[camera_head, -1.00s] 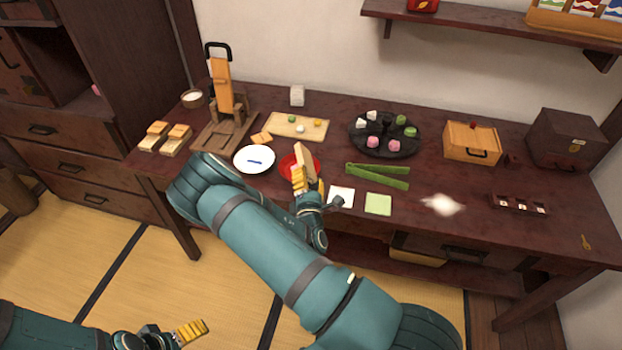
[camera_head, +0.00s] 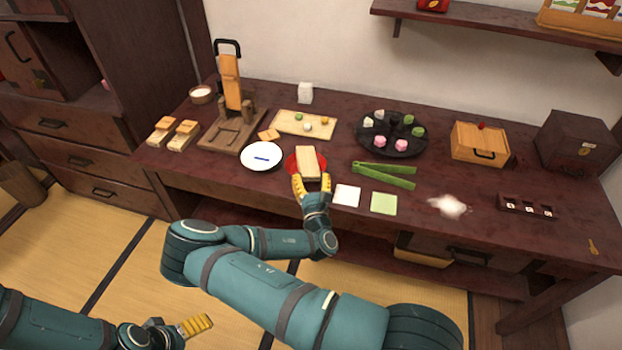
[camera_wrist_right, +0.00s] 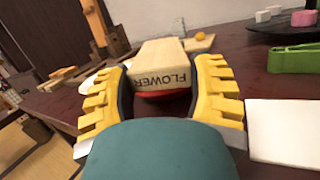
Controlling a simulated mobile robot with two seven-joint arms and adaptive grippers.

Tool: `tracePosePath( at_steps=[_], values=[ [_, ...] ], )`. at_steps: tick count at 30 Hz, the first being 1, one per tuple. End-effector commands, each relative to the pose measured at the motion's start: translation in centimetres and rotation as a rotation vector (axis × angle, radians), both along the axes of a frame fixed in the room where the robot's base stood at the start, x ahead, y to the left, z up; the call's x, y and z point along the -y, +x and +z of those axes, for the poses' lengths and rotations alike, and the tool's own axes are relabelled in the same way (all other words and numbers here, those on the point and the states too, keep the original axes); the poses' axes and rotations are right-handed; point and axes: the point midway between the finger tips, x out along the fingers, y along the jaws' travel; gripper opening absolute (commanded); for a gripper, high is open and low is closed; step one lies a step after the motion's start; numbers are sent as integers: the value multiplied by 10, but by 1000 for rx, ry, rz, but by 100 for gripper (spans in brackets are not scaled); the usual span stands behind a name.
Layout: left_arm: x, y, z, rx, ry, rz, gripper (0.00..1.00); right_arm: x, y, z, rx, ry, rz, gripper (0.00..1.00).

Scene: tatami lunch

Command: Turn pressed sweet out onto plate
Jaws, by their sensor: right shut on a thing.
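A pale wooden block marked FLOWER, seemingly the sweet mould (camera_head: 307,162), is in my right gripper (camera_head: 312,184). The gripper is shut on its near end; the label shows in the right wrist view, where the mould (camera_wrist_right: 160,60) sits between the yellow fingers (camera_wrist_right: 162,95). The mould is over the red plate (camera_head: 291,164), whose rim shows around it and below it in the wrist view. I cannot tell whether it touches the plate. No pressed sweet is visible. My left gripper (camera_head: 178,327) is low at the lower left, away from the table; its jaw opening is unclear.
A white plate (camera_head: 262,165) with a blue mark stands just left of the red plate. White (camera_head: 347,195) and green (camera_head: 384,203) squares and green tongs (camera_head: 384,176) lie to the right. A wooden press (camera_head: 231,110) and a board (camera_head: 290,120) stand behind.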

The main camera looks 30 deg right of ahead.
Motion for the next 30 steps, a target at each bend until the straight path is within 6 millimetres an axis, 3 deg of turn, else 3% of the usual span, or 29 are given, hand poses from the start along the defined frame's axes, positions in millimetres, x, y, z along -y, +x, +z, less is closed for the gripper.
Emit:
tracePosePath(
  at_steps=[19,30],
  values=[
    [0,0,1,0,0,0,94,0,0,2,1,2,0,33],
    [0,0,21,0,0,0,94,0,0,34,2,2,0,33]
  ],
)
